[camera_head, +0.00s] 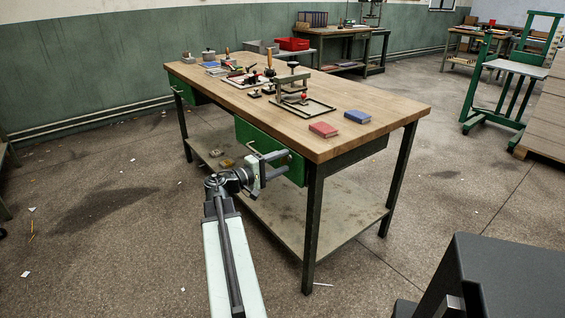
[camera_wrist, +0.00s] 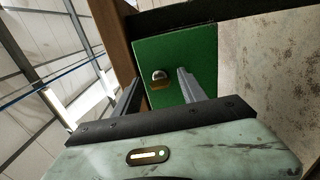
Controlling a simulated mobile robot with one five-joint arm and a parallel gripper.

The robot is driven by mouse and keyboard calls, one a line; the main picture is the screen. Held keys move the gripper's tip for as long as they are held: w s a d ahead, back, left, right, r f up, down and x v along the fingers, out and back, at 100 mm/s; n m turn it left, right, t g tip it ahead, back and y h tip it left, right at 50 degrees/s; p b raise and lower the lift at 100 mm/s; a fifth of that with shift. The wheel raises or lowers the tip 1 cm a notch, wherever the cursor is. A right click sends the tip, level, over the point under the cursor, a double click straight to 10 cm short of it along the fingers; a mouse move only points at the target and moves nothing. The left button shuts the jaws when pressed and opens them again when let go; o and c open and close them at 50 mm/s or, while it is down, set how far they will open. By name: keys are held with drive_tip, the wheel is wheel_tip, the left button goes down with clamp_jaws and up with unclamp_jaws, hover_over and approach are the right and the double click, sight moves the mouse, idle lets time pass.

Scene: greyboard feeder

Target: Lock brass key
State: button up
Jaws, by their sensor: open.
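A small brass-coloured piece with a rounded, silvery part, which looks like the key at its lock (camera_wrist: 160,77), sits on the green drawer front (camera_wrist: 195,58) in the wrist view. My gripper (camera_wrist: 161,84) is open, with one finger on each side of it in that view. I cannot tell whether the fingers touch it. In the head view my gripper (camera_head: 284,162) is at the green drawer front (camera_head: 250,138) under the workbench's near edge. The key is not discernible there, and its turn angle is unclear.
A lower shelf (camera_head: 330,222) and dark legs lie below. The floor to the left is mostly clear apart from scraps.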

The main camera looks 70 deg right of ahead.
drive_tip(key=v, duration=0.7)
drive_tip(key=shift+w+a, duration=0.2)
drive_tip(key=shift+a, duration=0.1)
drive_tip(key=shift+w, duration=0.1)
